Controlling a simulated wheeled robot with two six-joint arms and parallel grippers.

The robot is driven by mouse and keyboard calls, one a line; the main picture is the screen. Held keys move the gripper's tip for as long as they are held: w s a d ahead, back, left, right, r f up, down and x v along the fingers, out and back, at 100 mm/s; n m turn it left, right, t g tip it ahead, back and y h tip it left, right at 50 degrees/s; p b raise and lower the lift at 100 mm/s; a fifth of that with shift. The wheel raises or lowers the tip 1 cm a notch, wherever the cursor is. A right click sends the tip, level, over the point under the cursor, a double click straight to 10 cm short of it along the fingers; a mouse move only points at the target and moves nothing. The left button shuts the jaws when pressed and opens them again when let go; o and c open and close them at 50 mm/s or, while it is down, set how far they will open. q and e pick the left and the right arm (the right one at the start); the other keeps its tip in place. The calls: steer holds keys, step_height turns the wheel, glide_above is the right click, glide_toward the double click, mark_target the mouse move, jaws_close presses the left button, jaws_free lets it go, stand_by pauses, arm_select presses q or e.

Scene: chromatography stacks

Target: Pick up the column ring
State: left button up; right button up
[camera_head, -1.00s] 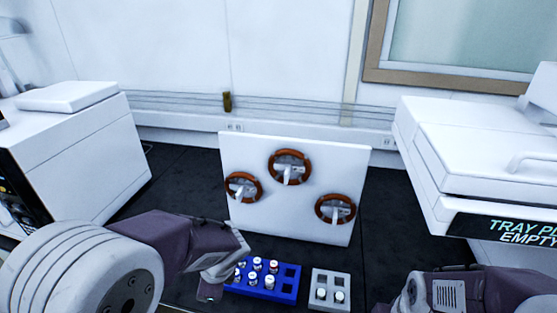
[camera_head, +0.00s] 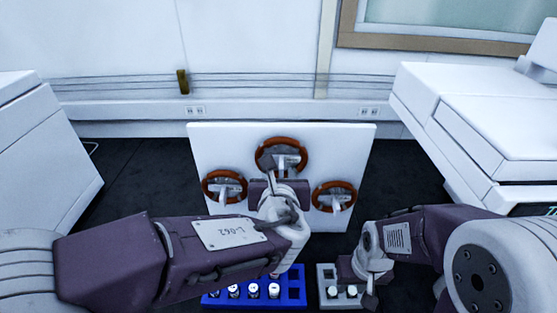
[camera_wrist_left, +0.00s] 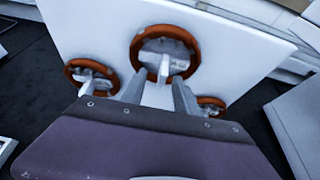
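Three orange-brown rings hang on an upright white panel (camera_head: 352,143): a top ring (camera_head: 281,139), a left ring (camera_head: 208,182) and a right ring (camera_head: 347,185). Each has a grey metal bracket inside it. My left gripper (camera_head: 279,178) is in front of the panel, just below the top ring. In the left wrist view, the top ring (camera_wrist_left: 165,29) lies ahead of the gripper (camera_wrist_left: 160,88), whose fingers look spread. Contact with the ring cannot be told. My right gripper (camera_head: 370,290) is low, over the grey rack, away from the rings; its fingers are unclear.
A blue rack (camera_head: 293,275) with several vials is partly hidden under my left arm. A small grey rack (camera_head: 325,272) with vials stands beside it. White machines stand at left (camera_head: 45,150) and right (camera_head: 470,110). Dark bench (camera_head: 150,165) is clear left of the panel.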

mark_target(281, 169)
arm_select(q)
steer(key=shift+w+d, duration=0.15)
steer(key=shift+d, duration=0.15)
steer(key=x, duration=0.5)
steer(key=shift+w+r, duration=0.15)
steer(key=shift+w, duration=0.05)
steer(key=shift+s+r, duration=0.1)
steer(key=shift+s, duration=0.15)
steer(key=c, duration=0.3)
jaws_close()
